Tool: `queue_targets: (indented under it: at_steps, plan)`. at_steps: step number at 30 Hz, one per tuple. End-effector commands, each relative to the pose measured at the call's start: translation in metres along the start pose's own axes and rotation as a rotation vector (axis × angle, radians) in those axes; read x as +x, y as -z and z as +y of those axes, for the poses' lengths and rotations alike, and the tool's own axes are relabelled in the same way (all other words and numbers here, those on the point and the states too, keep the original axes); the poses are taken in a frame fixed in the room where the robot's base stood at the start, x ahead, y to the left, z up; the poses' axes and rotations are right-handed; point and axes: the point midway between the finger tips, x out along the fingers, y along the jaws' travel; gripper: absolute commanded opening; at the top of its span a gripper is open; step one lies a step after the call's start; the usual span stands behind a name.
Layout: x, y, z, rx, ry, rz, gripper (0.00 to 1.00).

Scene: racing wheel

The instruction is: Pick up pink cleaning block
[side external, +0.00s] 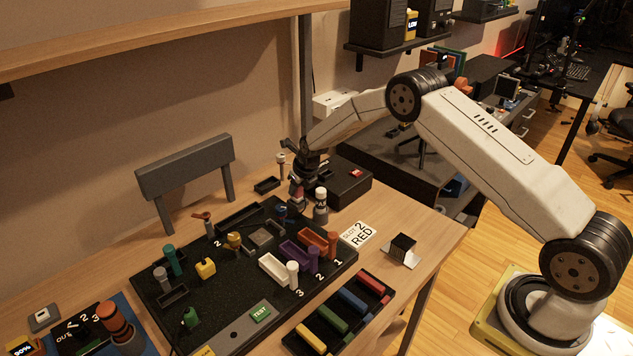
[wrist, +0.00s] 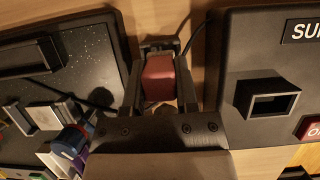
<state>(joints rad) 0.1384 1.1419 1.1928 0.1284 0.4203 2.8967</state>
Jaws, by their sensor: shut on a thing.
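The pink cleaning block (wrist: 159,77) looks dull red-pink in the wrist view and sits between the two fingers of my gripper (wrist: 160,92). The fingers are shut on its sides. In the side view my gripper (side external: 299,198) points down behind the black board, near its far right corner. A small reddish patch of the block (side external: 297,188) shows there between dark fingers. Most of the block is hidden in that view, and I cannot tell whether it touches the table.
The black board (side external: 160,299) holds several coloured pegs and trays. A black box (side external: 340,182) with a red button stands close right of my gripper. A grey-and-white cylinder (side external: 320,207) stands beside the fingers. Bare wood (side external: 425,232) lies at the table's right.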

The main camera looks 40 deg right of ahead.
Motion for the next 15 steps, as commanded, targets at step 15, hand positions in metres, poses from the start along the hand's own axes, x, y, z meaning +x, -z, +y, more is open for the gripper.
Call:
queue_targets:
  at_steps: [15]
  plan:
    - [-0.067,-0.028,0.000,0.000,0.000,-0.001,0.00]
